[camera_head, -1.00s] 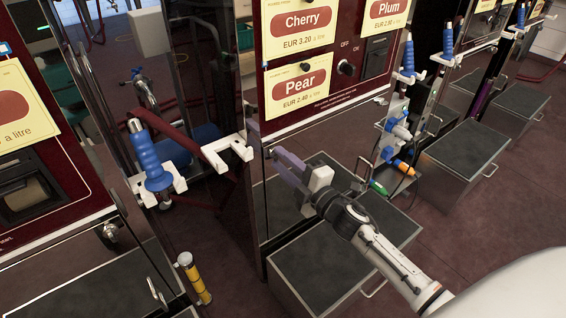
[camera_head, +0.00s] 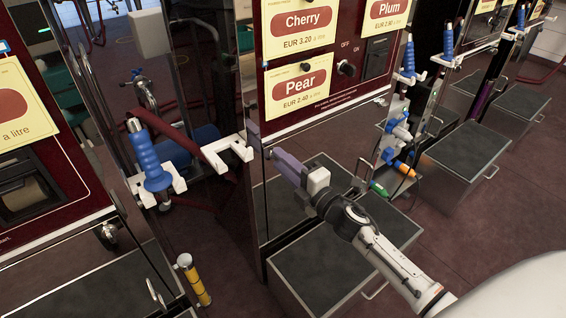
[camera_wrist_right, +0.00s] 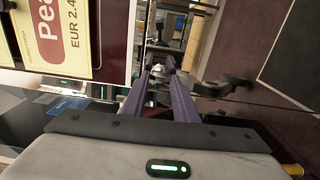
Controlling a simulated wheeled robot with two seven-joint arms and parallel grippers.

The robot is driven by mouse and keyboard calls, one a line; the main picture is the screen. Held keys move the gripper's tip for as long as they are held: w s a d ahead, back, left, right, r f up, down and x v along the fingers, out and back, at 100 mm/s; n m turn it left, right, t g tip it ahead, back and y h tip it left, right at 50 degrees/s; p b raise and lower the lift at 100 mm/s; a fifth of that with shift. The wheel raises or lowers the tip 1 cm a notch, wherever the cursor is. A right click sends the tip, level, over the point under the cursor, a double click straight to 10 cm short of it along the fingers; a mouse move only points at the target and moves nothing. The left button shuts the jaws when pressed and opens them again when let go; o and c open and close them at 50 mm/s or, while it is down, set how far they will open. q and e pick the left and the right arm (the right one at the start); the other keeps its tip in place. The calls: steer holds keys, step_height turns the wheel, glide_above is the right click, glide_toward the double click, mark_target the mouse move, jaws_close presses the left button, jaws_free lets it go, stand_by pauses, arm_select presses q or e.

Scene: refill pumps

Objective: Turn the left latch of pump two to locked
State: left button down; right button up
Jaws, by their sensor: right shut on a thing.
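The pump with the Cherry, Plum and Pear labels (camera_head: 345,100) stands in the middle of the head view. My left gripper is not in view.
A white nozzle holder (camera_head: 228,152) sticks out just left of my fingertips. A blue-handled nozzle (camera_head: 148,160) hangs further left. A dark-topped metal step box (camera_head: 325,260) lies below my right arm.

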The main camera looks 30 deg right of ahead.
steer(key=o, duration=1.1)
steer(key=shift+c, duration=0.2)
steer(key=s+d, duration=0.1)
steer(key=s, duration=0.9)
steer(key=shift+d, duration=0.2)
steer(key=shift+s, duration=0.15)
